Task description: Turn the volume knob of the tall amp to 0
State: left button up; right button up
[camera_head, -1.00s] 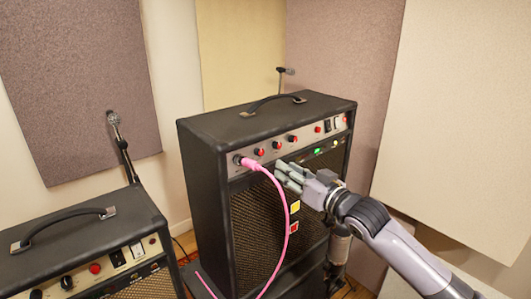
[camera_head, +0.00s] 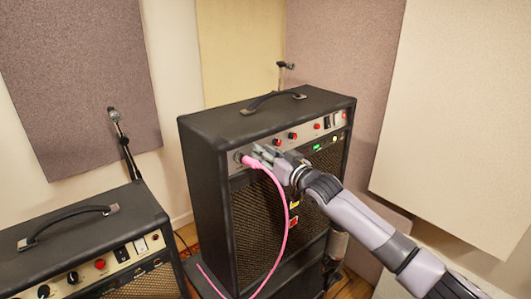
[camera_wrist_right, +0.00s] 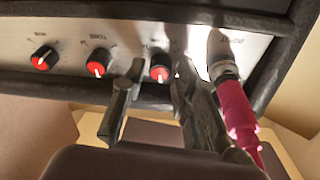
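The tall amp (camera_head: 205,190) is a black cabinet with a silver control strip along its upper front. My right gripper (camera_head: 264,154) is at the left end of this strip, near the pink cable's plug, and hides the knob there. In the right wrist view the fingers of my right gripper (camera_wrist_right: 155,88) are apart. The red-faced volume knob (camera_wrist_right: 160,67) shows between and just beyond the fingertips, its white mark pointing down in that picture. Contact cannot be told. Two more red knobs (camera_wrist_right: 97,62) sit to its left. My left gripper is not in view.
A pink cable (camera_head: 282,205) is plugged in beside the knob and hangs down the amp's front; its plug (camera_wrist_right: 232,95) is close to one finger. A lower amp (camera_head: 90,235) stands at left. Wall panels (camera_head: 340,90) are behind.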

jog(key=shift+c, duration=0.5)
grip_shut()
jog(key=shift+n, duration=0.4)
jog(key=shift+w+d+n+g+y+p, duration=0.1)
jog(key=shift+n+g+y+p, duration=0.3)
jog(key=shift+n, duration=1.35)
jog(key=shift+n+g+y+p, duration=0.15)
jog(key=shift+n+y, duration=0.35)
jog(key=shift+n, duration=1.55)
